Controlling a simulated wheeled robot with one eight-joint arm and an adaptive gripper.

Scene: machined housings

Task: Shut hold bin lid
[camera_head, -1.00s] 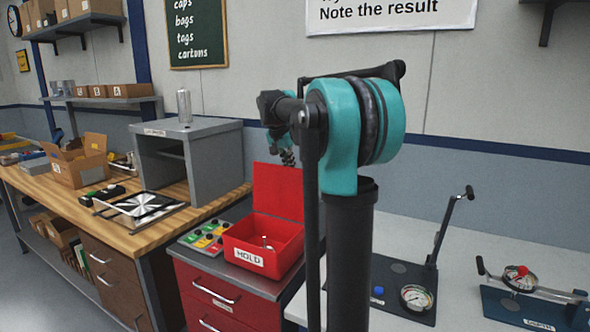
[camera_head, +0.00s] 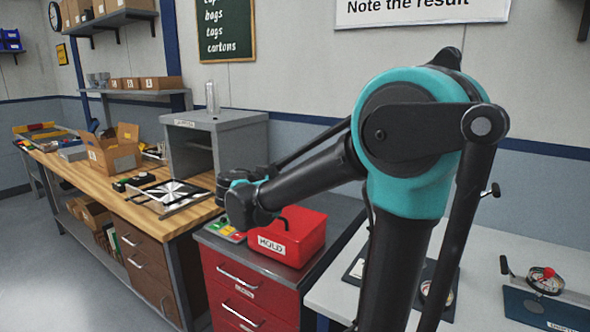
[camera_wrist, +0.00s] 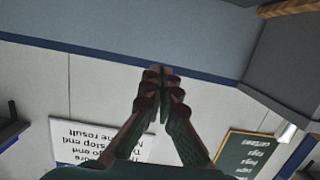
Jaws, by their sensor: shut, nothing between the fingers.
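The red HOLD bin (camera_head: 284,246) stands on the red drawer cabinet. Its red lid (camera_head: 297,222) is down on the bin, with a dark handle on top. Part of the lid's left side is hidden behind my arm. My gripper (camera_wrist: 160,72) shows in the wrist view with its fingers together and nothing between them. The wrist view looks toward the wall, and the bin is not in it. In the head view my arm's end is in front of and left of the bin, and the fingertips cannot be made out.
Left of the bin is a panel of coloured buttons (camera_head: 232,236). A grey open-fronted cabinet (camera_head: 214,118) stands on the wooden workbench behind it. On the right, a pale table (camera_head: 480,262) holds gauge fixtures. The cabinet top right of the bin is clear.

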